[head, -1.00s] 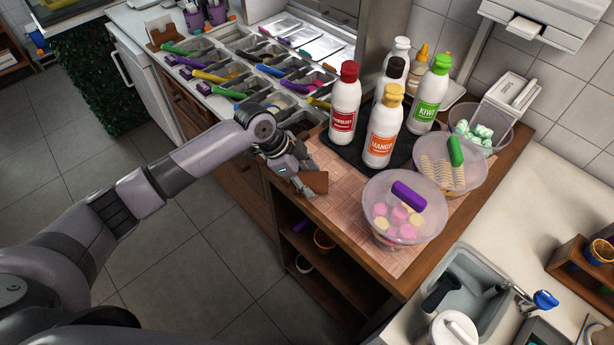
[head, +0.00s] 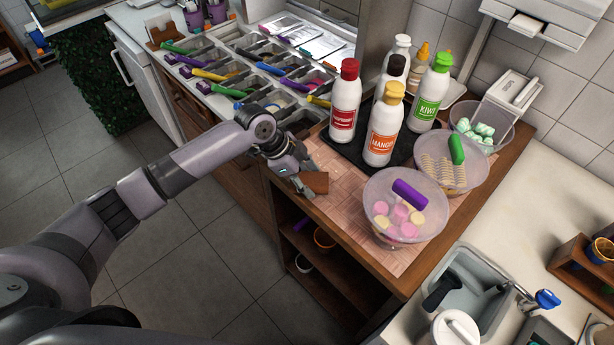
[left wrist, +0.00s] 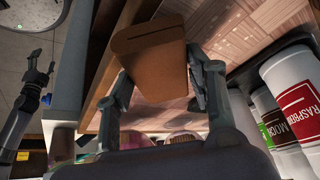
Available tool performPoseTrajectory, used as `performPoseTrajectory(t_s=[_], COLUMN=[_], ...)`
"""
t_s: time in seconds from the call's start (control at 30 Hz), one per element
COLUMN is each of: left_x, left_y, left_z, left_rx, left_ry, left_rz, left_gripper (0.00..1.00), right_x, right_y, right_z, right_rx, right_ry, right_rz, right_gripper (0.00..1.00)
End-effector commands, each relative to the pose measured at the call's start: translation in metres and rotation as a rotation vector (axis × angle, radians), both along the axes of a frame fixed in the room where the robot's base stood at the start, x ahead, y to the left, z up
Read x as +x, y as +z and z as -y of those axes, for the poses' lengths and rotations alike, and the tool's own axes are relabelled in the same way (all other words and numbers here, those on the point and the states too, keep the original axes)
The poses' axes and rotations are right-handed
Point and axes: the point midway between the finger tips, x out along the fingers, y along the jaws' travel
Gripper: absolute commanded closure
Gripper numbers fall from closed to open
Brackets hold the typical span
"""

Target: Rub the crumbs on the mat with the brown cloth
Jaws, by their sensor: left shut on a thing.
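The brown cloth (head: 315,183) is at the left edge of the mat in the head view. It also shows in the left wrist view (left wrist: 155,65) between my fingers. My left gripper (head: 305,186) is shut on the cloth, low over the mat; I cannot tell whether the cloth touches the mat. The pinkish woven mat (head: 345,213) covers the wooden counter top. Crumbs are too small to make out in the head view; small pale specks show on the mat in the left wrist view (left wrist: 262,22).
Sauce bottles stand on a black tray (head: 345,150) behind the cloth. A clear bowl of pink and yellow sweets (head: 405,225) stands to the right, with more bowls beyond. The topping bins (head: 262,75) are at the back left. The counter's front edge is close to the gripper.

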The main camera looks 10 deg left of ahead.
Motion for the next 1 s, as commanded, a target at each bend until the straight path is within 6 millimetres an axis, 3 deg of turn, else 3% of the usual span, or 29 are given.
performPoseTrajectory(t_s=[0.73,1.0], left_x=[0.0,0.017], left_y=[-0.014,-0.014], left_z=[0.001,0.012], left_rx=[-0.001,-0.001], left_ry=[-0.001,-0.001], left_rz=[0.001,0.001], left_gripper=[0.95,0.95], right_x=[0.0,0.0], right_y=[-0.007,-0.014], right_z=[-0.005,-0.005], right_rx=[0.006,0.006], right_ry=[-0.001,0.0], right_rz=[0.001,0.001], right_gripper=[0.37,0.37])
